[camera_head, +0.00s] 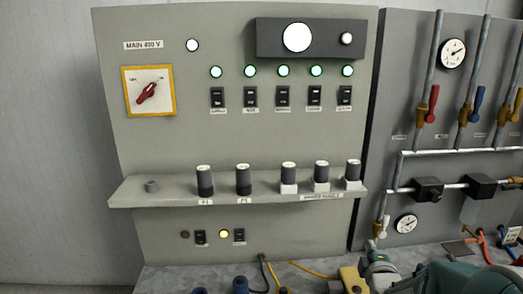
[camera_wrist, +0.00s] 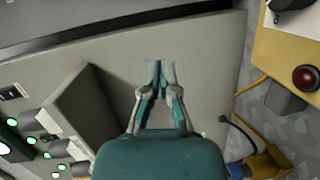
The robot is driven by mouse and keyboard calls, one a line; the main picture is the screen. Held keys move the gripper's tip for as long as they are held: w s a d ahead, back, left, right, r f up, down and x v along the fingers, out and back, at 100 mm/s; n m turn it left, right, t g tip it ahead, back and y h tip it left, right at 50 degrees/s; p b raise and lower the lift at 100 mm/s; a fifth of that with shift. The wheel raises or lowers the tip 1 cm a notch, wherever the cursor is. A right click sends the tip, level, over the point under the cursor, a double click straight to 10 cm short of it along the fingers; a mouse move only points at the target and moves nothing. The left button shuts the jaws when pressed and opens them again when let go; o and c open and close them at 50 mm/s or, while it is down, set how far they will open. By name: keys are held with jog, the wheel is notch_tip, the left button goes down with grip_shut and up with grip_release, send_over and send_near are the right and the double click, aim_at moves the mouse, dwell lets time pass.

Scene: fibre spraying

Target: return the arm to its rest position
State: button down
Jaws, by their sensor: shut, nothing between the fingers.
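My gripper (camera_wrist: 160,72) shows in the wrist view with its fingertips together and nothing between them. It points past the grey panel surface (camera_wrist: 205,65) and touches no object that I can see. In the head view part of my teal arm (camera_head: 455,278) shows low at the right edge, in front of the panels. My fingertips cannot be made out there.
A grey control panel (camera_head: 240,140) with a red rotary switch (camera_head: 147,92), lit lamps and a shelf of dark cylinders stands ahead. A pipe panel (camera_head: 400,90) with valves stands right. Cables and a yellow object (camera_head: 352,280) lie on the floor. The wall at left is bare.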

jog(key=s+a+r+m+g+y, duration=0.1)
jog(key=s+a+m+g, duration=0.4)
jog(key=s, duration=0.7)
jog(key=s+a+r+m+g+y, duration=0.2)
jog(key=s+a+m+g, duration=0.3)
jog(key=s+a+m, duration=0.4)
jog(key=s, duration=0.4)
jog(key=shift+a+r+m, duration=0.3)
jog(key=shift+a+r, duration=0.1)
